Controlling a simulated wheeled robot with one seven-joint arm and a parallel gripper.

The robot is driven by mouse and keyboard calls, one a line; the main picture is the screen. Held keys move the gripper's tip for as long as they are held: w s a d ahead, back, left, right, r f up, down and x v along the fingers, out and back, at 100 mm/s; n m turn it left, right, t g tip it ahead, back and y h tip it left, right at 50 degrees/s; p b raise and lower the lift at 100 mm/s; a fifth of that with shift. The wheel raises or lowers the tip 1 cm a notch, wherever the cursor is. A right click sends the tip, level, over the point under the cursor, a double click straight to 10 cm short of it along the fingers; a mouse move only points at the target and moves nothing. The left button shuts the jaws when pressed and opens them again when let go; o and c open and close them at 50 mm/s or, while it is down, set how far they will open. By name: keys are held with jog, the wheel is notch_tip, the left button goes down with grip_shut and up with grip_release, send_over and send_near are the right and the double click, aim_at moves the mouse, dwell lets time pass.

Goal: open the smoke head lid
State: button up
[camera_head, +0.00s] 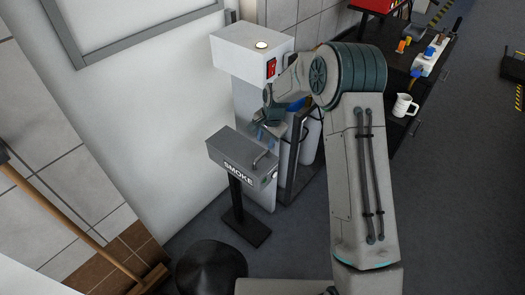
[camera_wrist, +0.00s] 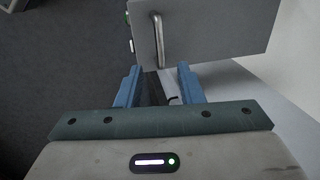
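The smoke head is a grey box (camera_head: 236,153) marked SMOKE on a black stand. Its flat top, the lid, carries a thin metal bar handle (camera_head: 262,158) near the right end; the lid looks shut. In the wrist view the grey lid (camera_wrist: 215,30) fills the upper right, with the bar handle (camera_wrist: 159,42) near its left edge. My gripper (camera_head: 263,136) is just behind the box in the head view, partly hidden by my arm. Its two blue fingers (camera_wrist: 158,76) are apart, and the lower end of the handle lines up with the gap between them. Contact cannot be told.
A white machine (camera_head: 243,52) with a red switch stands behind the box, close to my arm. A white wall (camera_head: 140,95) is at the left. A dark bench with a white mug (camera_head: 404,105) is at the right. A black round stool (camera_head: 211,267) stands in front.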

aim_at(262, 155)
jog(key=f, duration=0.2)
jog(key=a+f+p, duration=0.1)
jog(key=f, duration=0.2)
jog(key=w+f, duration=0.1)
jog(key=f, duration=0.2)
jog(key=shift+a, duration=0.15)
jog(key=shift+r, duration=0.1)
grip_shut()
